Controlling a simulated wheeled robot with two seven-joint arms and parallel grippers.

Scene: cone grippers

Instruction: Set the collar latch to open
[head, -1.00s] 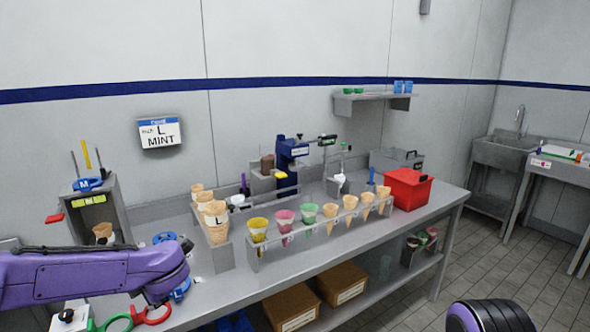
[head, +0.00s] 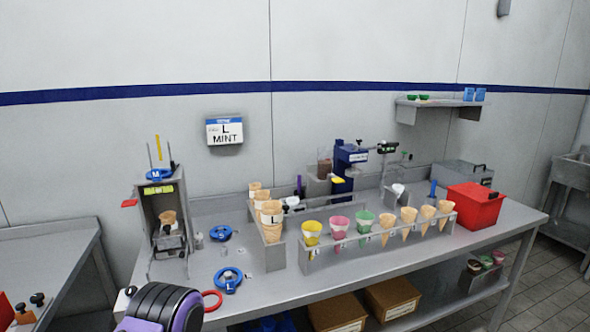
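A grey cone stand (head: 147,225) is at the left end of the bench, with a cone (head: 168,218) inside it. A blue collar marked M (head: 155,174) sits on its top, below upright rods. A yellow label (head: 158,190) is on its front, and a red tab (head: 129,203) sticks out at its left. Two blue ring-shaped collars lie on the bench, one behind (head: 221,233) and one in front (head: 228,280). I cannot make out which small part is the collar latch or its setting. Part of my purple and black arm shows at the bottom left; neither gripper is visible.
A red ring (head: 212,301) is partly hidden behind my arm. A rack of cones and coloured cups (head: 375,245) runs along the bench front. A red box (head: 474,206) stands at right. A wall sign (head: 224,131) reads L MINT. A second table (head: 50,265) is at left.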

